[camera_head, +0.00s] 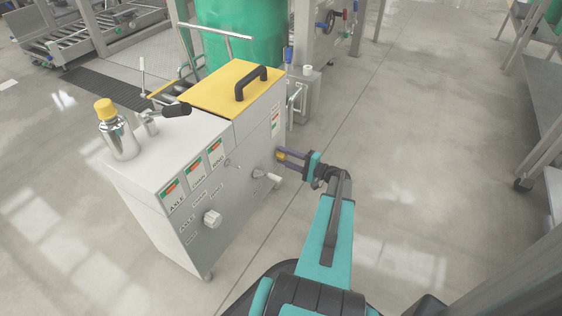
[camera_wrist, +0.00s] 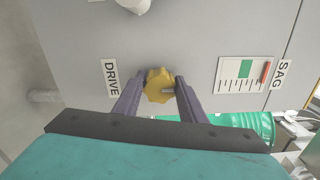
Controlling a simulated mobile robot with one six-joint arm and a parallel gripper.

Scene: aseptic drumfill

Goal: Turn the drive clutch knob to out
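The drive clutch knob is a yellow lobed knob (camera_wrist: 160,86) on the grey machine panel, next to a DRIVE label (camera_wrist: 110,78). It also shows small in the head view (camera_head: 281,156). My gripper (camera_wrist: 160,82) has its two dark purple fingers on opposite sides of the knob. They appear to touch it, with no clear gap. In the head view my gripper (camera_head: 282,154) reaches the cabinet side from the right. A metal pin or pointer shows on the knob's right part in the wrist view. Any other position marks of the knob are not readable.
A SAG gauge (camera_wrist: 246,74) is right of the knob. A white knob (camera_wrist: 134,5) is beyond it. The cabinet (camera_head: 215,185) also bears a lower white knob (camera_head: 212,219), a lever handle (camera_head: 268,178) and a yellow lid (camera_head: 225,88). Floor right of my arm is clear.

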